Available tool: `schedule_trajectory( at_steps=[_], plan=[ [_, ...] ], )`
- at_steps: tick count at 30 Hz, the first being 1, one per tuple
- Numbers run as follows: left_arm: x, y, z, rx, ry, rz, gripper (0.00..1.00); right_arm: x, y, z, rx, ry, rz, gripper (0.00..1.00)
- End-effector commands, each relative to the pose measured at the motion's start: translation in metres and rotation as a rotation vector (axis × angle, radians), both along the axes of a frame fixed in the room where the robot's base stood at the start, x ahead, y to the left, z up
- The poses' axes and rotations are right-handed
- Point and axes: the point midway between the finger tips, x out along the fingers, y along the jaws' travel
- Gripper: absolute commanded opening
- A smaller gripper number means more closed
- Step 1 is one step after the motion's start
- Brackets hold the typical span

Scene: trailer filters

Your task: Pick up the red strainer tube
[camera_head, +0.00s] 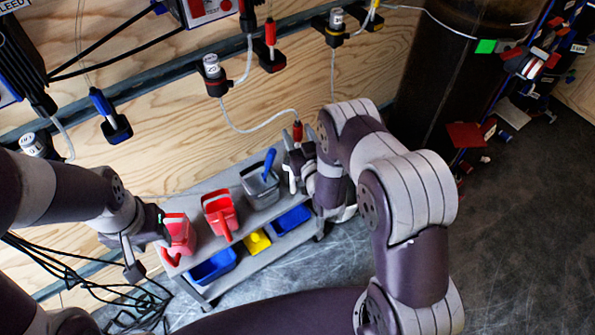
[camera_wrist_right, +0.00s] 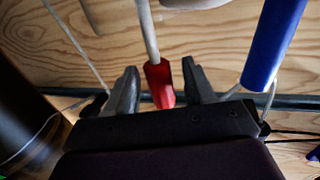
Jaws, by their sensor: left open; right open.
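A red strainer tube (camera_head: 297,130) hangs from a thin white hose near the wooden wall, at my right gripper (camera_head: 297,160). In the right wrist view the red tube (camera_wrist_right: 159,84) is between the two open fingers of the right gripper (camera_wrist_right: 160,82), with visible gaps on both sides. Its lower end is hidden behind the gripper body. Another red tube (camera_head: 270,32) sits in a black wall holder higher up. My left gripper (camera_head: 152,238) is open beside the left red bin (camera_head: 179,233); its fingertips are hard to make out.
A grey two-shelf cart (camera_head: 248,226) holds another red bin (camera_head: 220,213), a grey bin (camera_head: 260,188) with a blue tube (camera_head: 268,163) in it, and blue and yellow bins below. The blue tube also shows in the wrist view (camera_wrist_right: 272,45). Cables lie at lower left.

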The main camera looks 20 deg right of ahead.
Motion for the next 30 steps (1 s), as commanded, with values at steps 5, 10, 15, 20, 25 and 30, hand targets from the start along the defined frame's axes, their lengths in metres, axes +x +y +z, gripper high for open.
schedule_trajectory(
  at_steps=[5,10,15,20,25,30],
  plan=[
    [0.0,0.0,-0.001,0.0,0.0,0.0,0.43,0.007,0.001,0.0,0.0,0.0,0.0,0.53],
    [0.0,0.0,-0.001,0.0,0.0,0.0,0.43,0.007,0.001,0.001,0.0,0.0,0.0,0.3],
    [0.0,0.0,-0.001,0.0,0.0,0.0,0.43,0.007,0.001,0.0,0.0,0.0,0.0,0.0],
    [0.0,0.0,-0.001,0.0,0.0,0.0,0.43,0.007,0.001,0.001,0.0,-0.001,0.0,0.0],
    [0.0,0.0,0.002,0.0,0.0,0.0,0.43,0.007,0.001,0.009,-0.001,-0.002,0.0,0.0],
    [0.0,0.0,0.016,0.0,0.0,0.0,0.43,0.008,0.001,0.046,0.0,-0.006,0.0,0.0]
  ],
)
